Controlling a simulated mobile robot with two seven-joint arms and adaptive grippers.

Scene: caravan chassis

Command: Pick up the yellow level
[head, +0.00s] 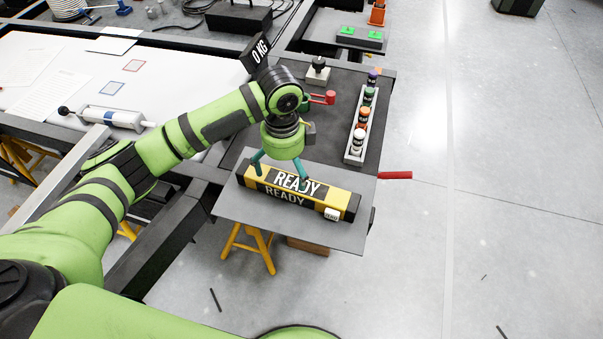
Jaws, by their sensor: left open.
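The yellow level (333,203) appears to be the long yellow bar with black ends and white READY lettering. It lies on a grey plate (350,240) in the middle of the head view. My left gripper (281,172) comes down from above at the bar. Its two teal fingers are spread apart, one near the left part of the bar and one near its middle. I cannot tell whether the fingers touch it. Part of the bar's back edge is hidden behind the fingers. My right gripper is not in view.
A grey rack (347,155) with several small bottles stands behind the bar on a dark surface. A red-ended handle (330,97) is near my wrist. A red bar (396,175) sticks out right. A white board (170,75) lies left. Open floor is right.

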